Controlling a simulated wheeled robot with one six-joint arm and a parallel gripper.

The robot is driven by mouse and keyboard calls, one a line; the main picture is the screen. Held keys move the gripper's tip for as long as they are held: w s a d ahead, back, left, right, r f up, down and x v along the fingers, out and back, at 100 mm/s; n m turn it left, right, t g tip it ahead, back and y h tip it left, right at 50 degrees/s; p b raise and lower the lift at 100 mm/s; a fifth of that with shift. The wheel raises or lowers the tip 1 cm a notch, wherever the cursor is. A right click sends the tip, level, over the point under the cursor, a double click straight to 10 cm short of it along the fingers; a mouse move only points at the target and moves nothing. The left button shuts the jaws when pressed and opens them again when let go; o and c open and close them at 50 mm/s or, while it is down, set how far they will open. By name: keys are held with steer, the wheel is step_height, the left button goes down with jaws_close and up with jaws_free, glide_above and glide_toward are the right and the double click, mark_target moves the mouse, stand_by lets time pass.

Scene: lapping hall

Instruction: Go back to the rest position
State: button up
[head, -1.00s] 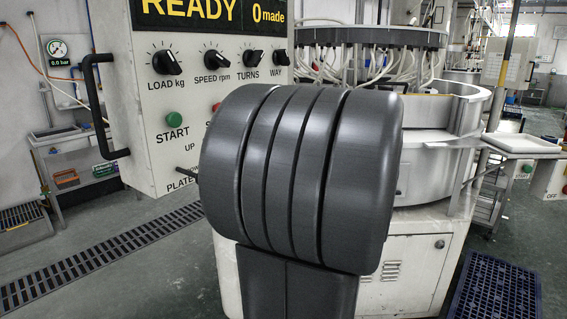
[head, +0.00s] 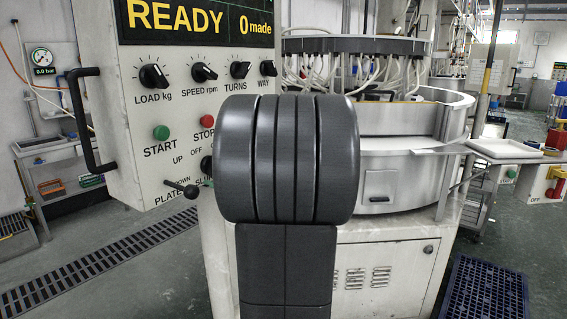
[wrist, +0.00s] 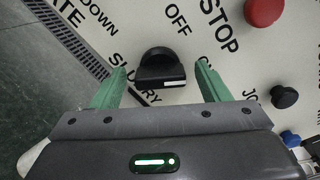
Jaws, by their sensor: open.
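My gripper (wrist: 162,80) shows in the wrist view with its two green fingers apart. It faces the control panel (wrist: 225,75). A black knob (wrist: 160,68) appears between the fingers, and I see no finger touching it. In the head view my dark arm stands in front of the panel (head: 135,120) and hides part of its lower right side. The gripper itself is hidden or not distinguishable there.
The panel has a red STOP button (head: 207,121), a green START button (head: 161,132), a lever (head: 182,188) and a side handle (head: 88,120). The round lapping machine (head: 400,150) stands behind my arm. A blue crate (head: 487,290) lies on the floor at right.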

steer(key=shift+s+d, duration=0.1)
stand_by(0.3)
steer(key=b+v, duration=0.1)
steer(key=v, duration=1.3)
steer(key=shift+n, duration=0.4)
steer(key=x, duration=1.4)
steer(key=shift+a+f, duration=0.2)
steer(key=shift+f, duration=0.05)
steer(key=shift+s+d+r+n+b, duration=0.1)
steer(key=shift+s+d+n+b, duration=0.45)
steer(key=shift+n, duration=1.35)
steer(key=shift+s+d+n+b, duration=0.15)
steer(key=shift+d+n+b, duration=0.65)
steer(key=shift+n, duration=1.1)
steer(key=shift+s+d+r+n+b, duration=0.1)
steer(key=shift+s+d+n+b, duration=0.4)
steer(key=shift+n, duration=1.4)
steer(key=shift+w+f, duration=0.15)
